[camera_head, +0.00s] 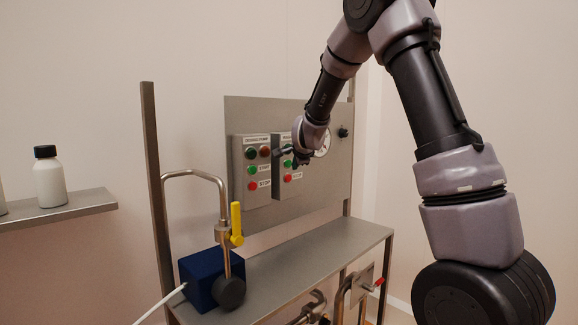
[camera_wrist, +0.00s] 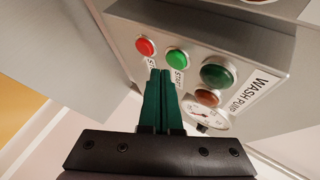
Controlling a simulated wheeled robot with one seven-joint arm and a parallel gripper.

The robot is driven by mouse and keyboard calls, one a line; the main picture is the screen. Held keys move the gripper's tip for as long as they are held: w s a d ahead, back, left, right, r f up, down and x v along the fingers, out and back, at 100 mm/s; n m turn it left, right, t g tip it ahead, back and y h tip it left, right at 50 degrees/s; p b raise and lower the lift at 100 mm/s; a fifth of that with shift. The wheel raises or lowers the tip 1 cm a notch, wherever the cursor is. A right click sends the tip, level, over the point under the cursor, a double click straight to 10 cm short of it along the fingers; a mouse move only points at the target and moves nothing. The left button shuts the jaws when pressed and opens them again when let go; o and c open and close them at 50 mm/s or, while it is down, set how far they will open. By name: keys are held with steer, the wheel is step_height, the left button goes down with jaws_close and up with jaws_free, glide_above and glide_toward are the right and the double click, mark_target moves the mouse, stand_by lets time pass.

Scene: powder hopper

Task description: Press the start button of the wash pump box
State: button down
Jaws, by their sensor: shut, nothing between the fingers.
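The wash pump box (camera_wrist: 270,45) fills the upper part of the wrist view, its label reading WASH PUMP. Its green start button (camera_wrist: 177,58) sits between the red stop button (camera_wrist: 145,46) and a dark green lamp (camera_wrist: 217,74). My gripper (camera_wrist: 160,72) is shut and empty. Its fingertips appear just below and left of the start button; I cannot tell whether they touch the box. In the head view the wash pump box (camera_head: 279,189) is the right one of two on the steel panel, partly hidden by my gripper (camera_head: 298,161).
A second switch box (camera_head: 239,190) hangs just left of it. A round gauge (camera_wrist: 205,116) is beside it. Below are a steel bench (camera_head: 335,243), a pipe with a yellow valve handle (camera_head: 237,222) and a blue block (camera_head: 200,275). A shelf (camera_head: 90,204) with a white bottle (camera_head: 49,184) is at left.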

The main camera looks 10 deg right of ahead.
steer(key=shift+a, duration=0.1)
steer(key=shift+w+a, duration=0.15)
steer(key=shift+w, duration=0.2)
steer(key=shift+w+a, duration=0.25)
steer(key=shift+w, duration=0.05)
stand_by(0.8)
steer(key=shift+s, duration=0.1)
steer(key=shift+s+d, duration=0.45)
steer(key=shift+s, duration=0.1)
steer(key=shift+s+d, duration=0.1)
steer(key=s+d, duration=0.1)
steer(key=s, duration=0.1)
steer(key=s+d, duration=0.1)
steer(key=s, duration=0.1)
steer(key=shift+d, duration=0.4)
stand_by(0.6)
